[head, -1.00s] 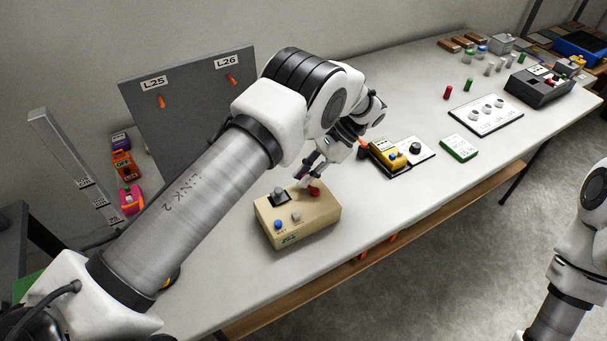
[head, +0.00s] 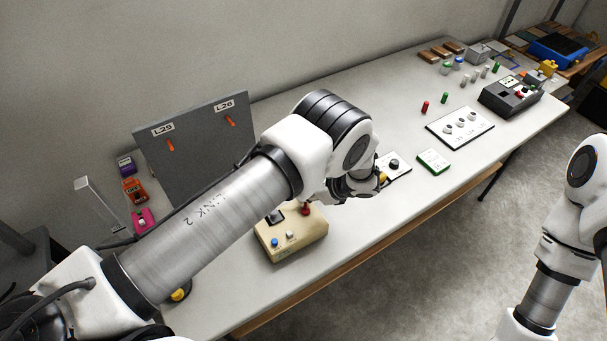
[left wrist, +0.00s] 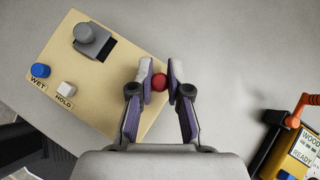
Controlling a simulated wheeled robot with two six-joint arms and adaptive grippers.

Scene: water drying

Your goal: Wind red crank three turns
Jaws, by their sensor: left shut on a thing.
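A beige box (head: 292,240) stands on the table, with a red knob (head: 305,209) near its right end. The same red knob shows in the left wrist view (left wrist: 159,82) between my fingers. My left gripper (left wrist: 160,74) is shut on the red knob, one finger at each side. The knob's shaft or arm under it is hidden. In the head view my left wrist hangs over the box's right side and hides most of the fingers. My right gripper is out of view; only part of my right arm shows at the right edge.
The box also carries a grey knob (left wrist: 91,38), a blue button (left wrist: 40,70) and a white button (left wrist: 65,89). A yellow device (left wrist: 304,150) with an orange handle stands to the right. A grey board (head: 190,150) stands behind. The table's front edge is close to the box.

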